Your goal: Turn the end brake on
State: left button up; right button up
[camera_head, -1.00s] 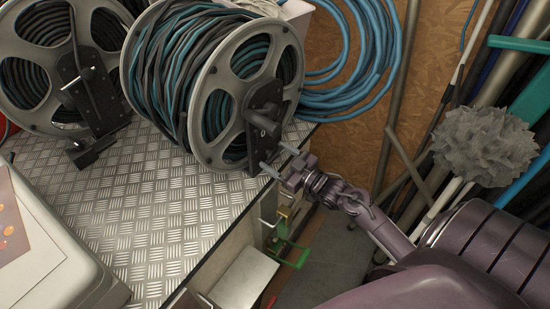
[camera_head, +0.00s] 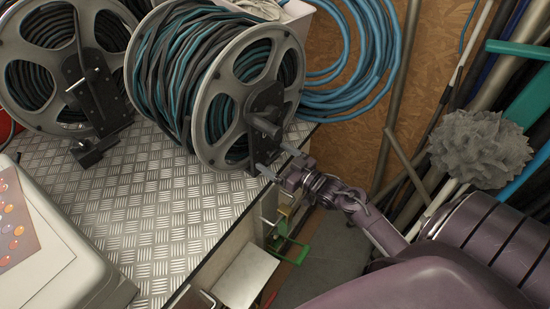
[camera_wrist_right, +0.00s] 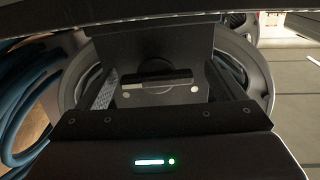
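The end reel (camera_head: 200,100), wound with black and teal hose, stands at the right edge of the metal-topped bench. A black bracket (camera_head: 264,103) with a protruding handle (camera_head: 263,126) is on its near side. I cannot pick out a separate brake lever on it. My right gripper (camera_head: 278,161) is open and empty at the bench edge, just below the handle, its two fingers pointing toward the bracket's lower part. In the right wrist view the dark bracket (camera_wrist_right: 160,48), with a slot, faces the open fingers (camera_wrist_right: 165,90); contact cannot be told. My left gripper is out of view.
A second reel (camera_head: 62,60) with a black bracket and pale lever (camera_head: 77,85) stands to the left. The patterned bench top (camera_head: 150,200) is clear in front. Blue hose (camera_head: 350,85) hangs behind, and poles and a grey duster (camera_head: 480,150) stand right.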

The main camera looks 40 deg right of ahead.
jog(key=v, duration=0.8)
jog(key=shift+r, duration=0.2)
jog(key=shift+a, duration=0.15)
